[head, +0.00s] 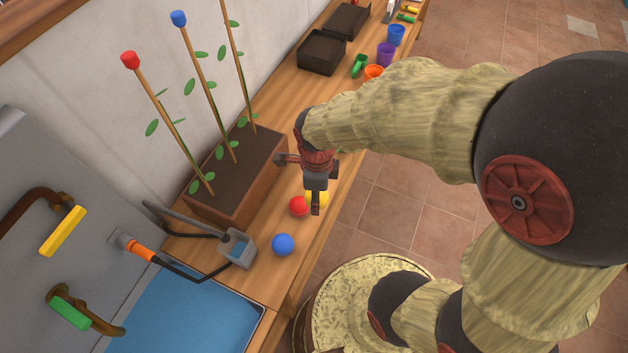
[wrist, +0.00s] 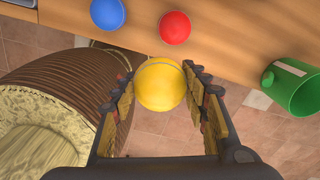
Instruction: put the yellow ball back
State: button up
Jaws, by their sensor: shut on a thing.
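The yellow ball (wrist: 160,86) is held between the two fingers of my gripper (wrist: 161,92) in the wrist view. In the head view the ball (head: 319,195) is partly hidden by my gripper (head: 308,184), close to the red ball (head: 299,206). In the wrist view it overlaps the bench's front edge and the floor. A planter box (head: 244,184) holds tall stakes: one with a red cap (head: 130,60), one with a blue cap (head: 179,18), and a third (head: 238,65) whose top is out of frame.
A blue ball (head: 283,244) and a grey watering device (head: 239,248) are on the wooden bench (head: 262,284). A blue basin (head: 190,315) lies at the lower left. Dark trays (head: 322,52), a green scoop (head: 359,66) and cups (head: 386,54) stand farther back. A green container (wrist: 291,88) shows in the wrist view.

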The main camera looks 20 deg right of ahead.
jog(key=w+d+f+b, duration=0.1)
jog(key=w+f, duration=0.2)
jog(key=w, duration=0.1)
jog(key=w+d+f+b, duration=0.1)
jog(key=w+f, duration=0.2)
jog(key=w, duration=0.1)
jog(key=w+d+f+b, duration=0.1)
jog(key=w+d+f, duration=0.1)
jog(key=w+f, duration=0.1)
jog(key=shift+w+f, duration=0.25)
jog(key=shift+w, duration=0.6)
jog(key=shift+w+d+f, duration=0.1)
jog(key=shift+w+f, duration=0.05)
jog(key=shift+f, duration=0.1)
jog(key=shift+f+b, duration=0.55)
jog(key=shift+f, duration=0.95)
jog(key=shift+f, duration=0.1)
jog(key=o, duration=1.3)
